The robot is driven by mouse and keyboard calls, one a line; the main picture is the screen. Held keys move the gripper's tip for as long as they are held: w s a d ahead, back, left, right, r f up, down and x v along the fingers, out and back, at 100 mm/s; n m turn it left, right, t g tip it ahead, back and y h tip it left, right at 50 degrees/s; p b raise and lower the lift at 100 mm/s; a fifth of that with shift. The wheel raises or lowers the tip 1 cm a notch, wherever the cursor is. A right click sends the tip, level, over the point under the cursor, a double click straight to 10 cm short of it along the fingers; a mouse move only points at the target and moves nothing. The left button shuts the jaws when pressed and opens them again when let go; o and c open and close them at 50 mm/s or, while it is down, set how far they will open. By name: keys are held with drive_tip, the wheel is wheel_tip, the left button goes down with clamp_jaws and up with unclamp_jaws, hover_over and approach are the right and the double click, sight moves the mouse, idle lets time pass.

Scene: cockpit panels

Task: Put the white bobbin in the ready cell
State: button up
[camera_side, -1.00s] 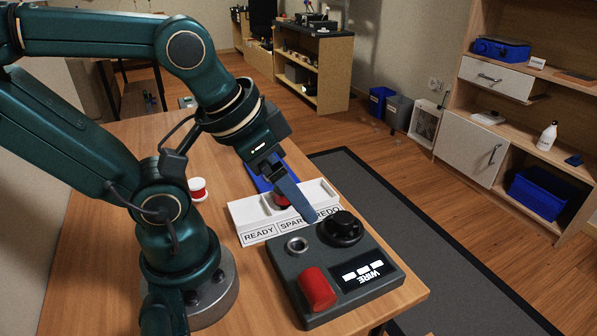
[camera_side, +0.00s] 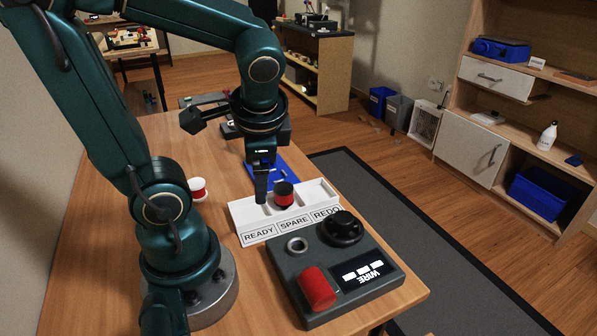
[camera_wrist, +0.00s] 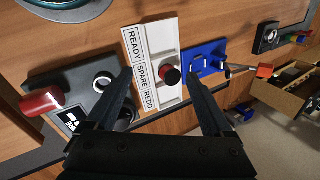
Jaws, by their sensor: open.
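The white bobbin (camera_side: 197,189), with white ends and a red winding, stands on the table left of the tray, near my base; I do not see it in the wrist view. The white tray (camera_side: 241,208) has cells labelled READY, SPARE and REDO; it also shows in the wrist view (camera_wrist: 160,38). The ready cell at its left end looks empty. A black-ended bobbin with red winding (camera_side: 284,194) stands in the spare cell and shows in the wrist view (camera_wrist: 172,76). My gripper (camera_side: 262,188) points down by the tray, left of that bobbin, open and empty; its fingers (camera_wrist: 161,80) spread in the wrist view.
A dark control box (camera_side: 333,262) with a red cylinder (camera_side: 317,288), a black knob (camera_side: 342,228) and a metal ring (camera_side: 297,245) stands in front of the tray. A blue holder (camera_side: 286,172) lies behind the tray. The table left of the tray is mostly clear.

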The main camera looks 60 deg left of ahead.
sight(203, 186)
drive_tip(key=s+a+f+m+g+y, duration=0.1)
drive_tip(key=s+a+f+m+g, duration=0.1)
drive_tip(key=a+f+g, duration=0.1)
drive_tip(key=s+a+f+m+g+y, duration=0.1)
drive_tip(key=a+f+m+g+y, duration=0.1)
drive_tip(key=a, duration=0.4)
drive_tip(key=s+a+f+m+g+y, duration=0.1)
drive_tip(key=s+a+f+m+g, duration=0.1)
drive_tip(key=a+f+g, duration=0.2)
drive_tip(key=shift+s+a+f+g+y, duration=0.25)
drive_tip(key=shift+s+f+g+y, duration=0.15)
drive_tip(key=shift+g, duration=0.2)
drive_tip(key=shift+s+a+f, duration=0.3)
drive_tip(key=shift+s, duration=0.2)
drive_tip(key=shift+x, duration=2.1)
clamp_jaws()
